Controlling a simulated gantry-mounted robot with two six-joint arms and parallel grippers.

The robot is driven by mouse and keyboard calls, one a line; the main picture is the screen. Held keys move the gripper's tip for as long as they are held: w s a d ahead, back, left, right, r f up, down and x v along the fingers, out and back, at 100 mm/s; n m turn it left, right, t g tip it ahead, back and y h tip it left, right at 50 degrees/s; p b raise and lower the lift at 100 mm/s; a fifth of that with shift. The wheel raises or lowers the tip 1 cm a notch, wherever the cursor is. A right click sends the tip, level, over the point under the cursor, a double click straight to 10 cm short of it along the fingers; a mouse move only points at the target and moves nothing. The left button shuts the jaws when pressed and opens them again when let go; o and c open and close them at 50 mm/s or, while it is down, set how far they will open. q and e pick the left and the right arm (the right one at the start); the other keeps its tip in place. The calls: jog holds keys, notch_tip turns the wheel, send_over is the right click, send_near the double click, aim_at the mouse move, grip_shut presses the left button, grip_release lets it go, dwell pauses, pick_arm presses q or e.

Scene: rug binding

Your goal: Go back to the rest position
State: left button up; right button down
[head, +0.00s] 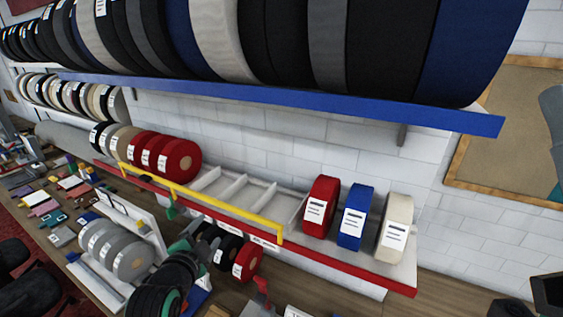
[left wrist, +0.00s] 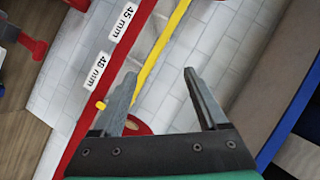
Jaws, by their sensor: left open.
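My left gripper (head: 204,244) is in the lower middle of the head view, in front of the red-edged shelf. In the left wrist view its two grey fingers (left wrist: 162,88) stand wide apart with nothing held between them. Behind the fingers, a red roll (left wrist: 141,126) shows in part. The red shelf edge (left wrist: 109,80) with white size labels and the yellow rail (left wrist: 162,45) also show there. My right gripper is in neither view.
The shelf holds red, blue and cream rolls (head: 397,222) at its right end and red rolls (head: 180,161) at its left. A blue shelf (head: 300,100) with large rolls hangs above. Grey rolls (head: 130,262) and small items crowd the bench on the left.

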pick_arm(q)
jog(key=s+r+n+t, duration=0.2)
jog(key=s+r+t, duration=0.2)
jog(key=r, duration=1.2)
jog(key=s+r+n+t+h, duration=0.1)
jog(key=s+r+n+t, duration=0.75)
jog(key=s+r, duration=1.35)
notch_tip(320, 180, down, 41)
jog(key=s+n+b, duration=0.1)
jog(key=b, duration=3.8)
jog(key=shift+d+b, duration=0.15)
jog(key=shift+b, duration=0.25)
jog(key=shift+r+t, duration=0.1)
jog(key=shift+t, duration=0.15)
jog(key=shift+c, duration=0.2)
